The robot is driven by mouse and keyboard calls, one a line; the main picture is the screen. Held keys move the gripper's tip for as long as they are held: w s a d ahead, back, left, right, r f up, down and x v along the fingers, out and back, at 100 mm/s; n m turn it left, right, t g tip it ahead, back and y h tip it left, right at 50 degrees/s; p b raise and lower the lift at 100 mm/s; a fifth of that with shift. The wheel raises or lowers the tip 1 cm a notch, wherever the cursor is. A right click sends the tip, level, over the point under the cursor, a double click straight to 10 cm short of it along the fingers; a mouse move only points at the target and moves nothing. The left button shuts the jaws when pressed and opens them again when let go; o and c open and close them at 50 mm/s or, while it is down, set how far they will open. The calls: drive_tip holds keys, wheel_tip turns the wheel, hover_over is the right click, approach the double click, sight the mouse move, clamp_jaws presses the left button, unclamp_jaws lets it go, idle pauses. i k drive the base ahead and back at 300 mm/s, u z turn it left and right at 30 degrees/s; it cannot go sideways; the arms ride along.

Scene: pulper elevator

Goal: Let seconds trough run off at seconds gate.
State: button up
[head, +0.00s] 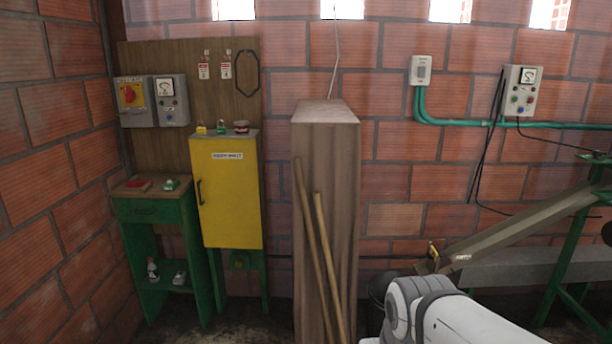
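A sloping beige trough or chute (530,222) comes down from the right edge toward the middle right. A small yellowish fitting (433,249) stands at its lower end. It may be a gate or handle, but it is too small to tell whether it is open or shut. A long grey horizontal channel (520,268) runs behind and below the chute. No readable label marks either as the seconds trough. My white arm crosses the lower right in front of them, and my gripper is not in view.
A wooden column (328,200) with two poles (325,270) leaning on it stands in the middle. A dark bucket (378,292) sits behind my arm. A yellow cabinet (228,195), green stand (160,212) and switch boxes (150,102) are at left; a control box (522,92) hangs at right.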

sight(431, 262)
drive_tip(key=z, duration=1.15)
drive_tip(key=i, duration=3)
drive_tip(key=z, duration=0.05)
